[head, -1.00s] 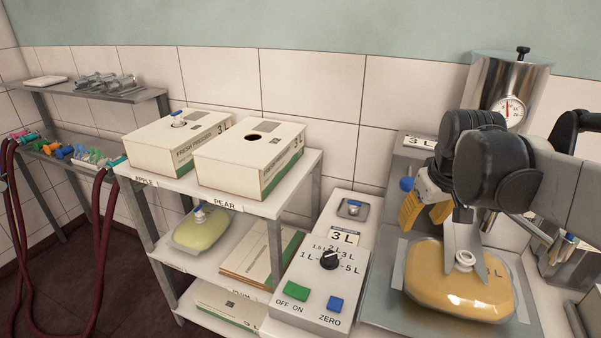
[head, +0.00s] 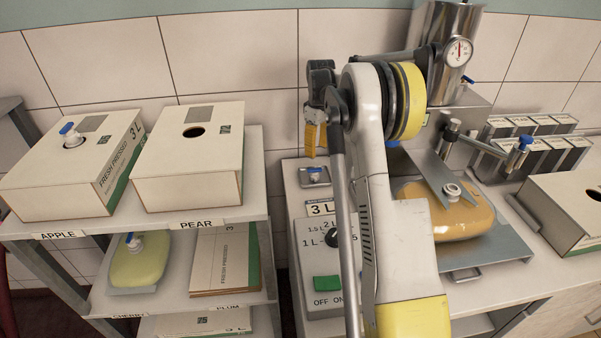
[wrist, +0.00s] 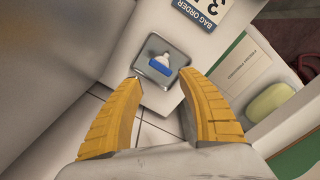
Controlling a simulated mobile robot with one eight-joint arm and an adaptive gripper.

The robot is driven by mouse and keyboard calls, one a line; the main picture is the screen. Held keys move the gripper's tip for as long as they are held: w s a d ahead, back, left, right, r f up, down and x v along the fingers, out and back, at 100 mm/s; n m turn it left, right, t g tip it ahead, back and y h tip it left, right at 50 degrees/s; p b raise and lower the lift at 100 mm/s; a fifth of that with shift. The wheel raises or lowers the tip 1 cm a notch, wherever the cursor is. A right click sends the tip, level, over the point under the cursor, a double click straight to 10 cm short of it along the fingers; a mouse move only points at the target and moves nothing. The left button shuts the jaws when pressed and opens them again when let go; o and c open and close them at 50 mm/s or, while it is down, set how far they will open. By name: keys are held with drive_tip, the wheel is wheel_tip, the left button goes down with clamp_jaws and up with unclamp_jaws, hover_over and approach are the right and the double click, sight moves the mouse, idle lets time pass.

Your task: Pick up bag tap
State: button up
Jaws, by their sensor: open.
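In the head view the yellow fingers (head: 315,139) hang above the dish. An orange filled bag (head: 450,212) with a bare white spout lies under the filler.
The control box carries a 3 L order card (head: 321,208), a knob and a green button (head: 327,282). Left is a shelf rack with two cartons (head: 189,155) and a yellow-green tapped bag (head: 138,264). An open carton (head: 575,210) stands at right.

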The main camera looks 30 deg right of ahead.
sight(316, 170)
drive_tip(key=f+b, duration=0.1)
drive_tip(key=f, duration=0.4)
drive_tip(key=shift+d+f+b, duration=0.2)
drive_tip(key=shift+f+b, duration=0.15)
drive_tip(key=f, duration=0.2)
drive_tip(key=f+b, duration=0.2)
drive_tip(key=f, duration=0.1)
drive_tip(key=shift+w+a+f, duration=0.2)
drive_tip(key=shift+a+f, duration=0.05)
drive_tip(key=shift+f, duration=0.05)
drive_tip(key=shift+r, duration=0.1)
drive_tip(key=c, duration=0.6)
